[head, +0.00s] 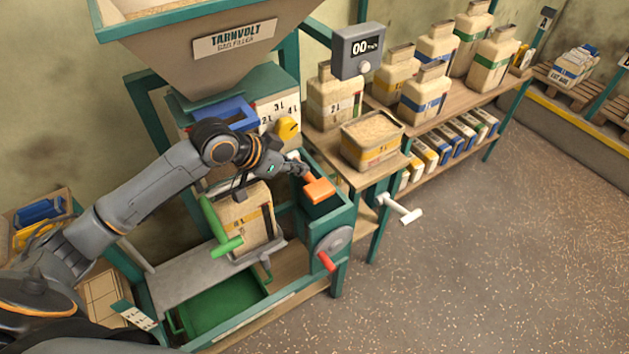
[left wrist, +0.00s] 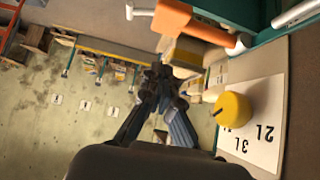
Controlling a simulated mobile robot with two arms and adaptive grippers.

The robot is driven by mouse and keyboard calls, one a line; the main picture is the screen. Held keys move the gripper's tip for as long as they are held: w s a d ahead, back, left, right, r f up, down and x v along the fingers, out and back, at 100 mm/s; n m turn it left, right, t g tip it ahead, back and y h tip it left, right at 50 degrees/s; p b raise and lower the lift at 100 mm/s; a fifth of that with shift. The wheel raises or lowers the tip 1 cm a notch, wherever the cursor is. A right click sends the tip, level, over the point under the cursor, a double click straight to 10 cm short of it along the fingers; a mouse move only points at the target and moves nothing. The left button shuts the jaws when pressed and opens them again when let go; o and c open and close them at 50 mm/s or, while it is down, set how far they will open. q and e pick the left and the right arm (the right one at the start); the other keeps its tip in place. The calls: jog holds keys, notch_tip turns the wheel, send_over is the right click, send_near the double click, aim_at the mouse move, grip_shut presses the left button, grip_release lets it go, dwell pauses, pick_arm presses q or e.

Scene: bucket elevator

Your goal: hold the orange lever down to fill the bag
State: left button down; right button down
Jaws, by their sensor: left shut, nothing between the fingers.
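The orange lever (head: 319,190) sticks out at the top of the green box on the filler's right side. It also shows at the top of the left wrist view (left wrist: 172,17). My left gripper (head: 303,170) is shut and empty, just behind and to the left of the orange lever. In the left wrist view its fingers (left wrist: 160,80) meet below the lever in the picture, with no clear contact. My right gripper is not in view.
A green handle (head: 222,228) stands before the bag, and a red crank handle (head: 326,261) is on the box front. A yellow knob (head: 288,127) sits beside volume marks. The display (head: 357,50) reads 00. An open filled bag (head: 373,140) stands on the right bench.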

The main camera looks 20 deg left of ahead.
aim_at(324, 186)
pick_arm(q)
jog(key=p+x, duration=0.1)
jog(key=x, duration=0.4)
jog(key=shift+w+d+f, duration=0.2)
jog(key=shift+w+d, duration=0.05)
jog(key=shift+d, duration=0.05)
notch_tip(324, 186, down, 4)
jog(key=shift+w+r+p, duration=0.1)
jog(key=shift+r+p, duration=0.1)
jog(key=shift+p, duration=0.3)
jog(key=shift+f, duration=0.5)
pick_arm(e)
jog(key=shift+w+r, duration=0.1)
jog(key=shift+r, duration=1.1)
